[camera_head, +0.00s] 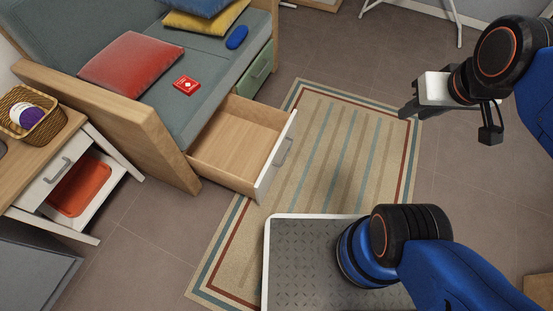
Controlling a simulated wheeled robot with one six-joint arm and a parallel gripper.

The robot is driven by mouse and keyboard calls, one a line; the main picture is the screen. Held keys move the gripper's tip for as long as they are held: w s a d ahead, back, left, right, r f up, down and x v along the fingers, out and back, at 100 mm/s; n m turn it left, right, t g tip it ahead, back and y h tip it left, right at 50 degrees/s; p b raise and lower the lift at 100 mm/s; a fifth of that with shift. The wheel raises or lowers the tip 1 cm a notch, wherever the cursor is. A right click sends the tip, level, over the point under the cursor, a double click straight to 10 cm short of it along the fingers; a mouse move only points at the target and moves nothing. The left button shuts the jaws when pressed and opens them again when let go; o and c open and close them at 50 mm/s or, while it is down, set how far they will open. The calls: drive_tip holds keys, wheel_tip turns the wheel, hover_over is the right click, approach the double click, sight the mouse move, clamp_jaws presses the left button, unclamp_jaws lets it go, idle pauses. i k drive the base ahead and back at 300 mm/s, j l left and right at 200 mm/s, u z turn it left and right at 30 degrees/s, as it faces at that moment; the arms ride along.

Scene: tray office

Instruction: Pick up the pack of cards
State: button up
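A small red pack of cards (186,85) with a white mark lies flat on the grey-green seat of the sofa (210,62), near the seat's front edge and close to the red cushion. My gripper (405,111) is at the upper right, over the floor and the rug's right edge, well apart from the pack and pointing left. Its dark fingers show side-on, so I cannot tell whether they are open or shut. I see nothing held in it.
An open, empty wooden drawer (238,143) juts from under the sofa onto the striped rug (335,140). A red cushion (131,67) and a blue oval item (237,37) lie on the seat. A side table with a wicker basket (45,131) stands left.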

sight(185, 85)
drive_tip(key=k+j+z, duration=0.1)
drive_tip(key=j+z, duration=0.3)
drive_tip(key=j, duration=2.6)
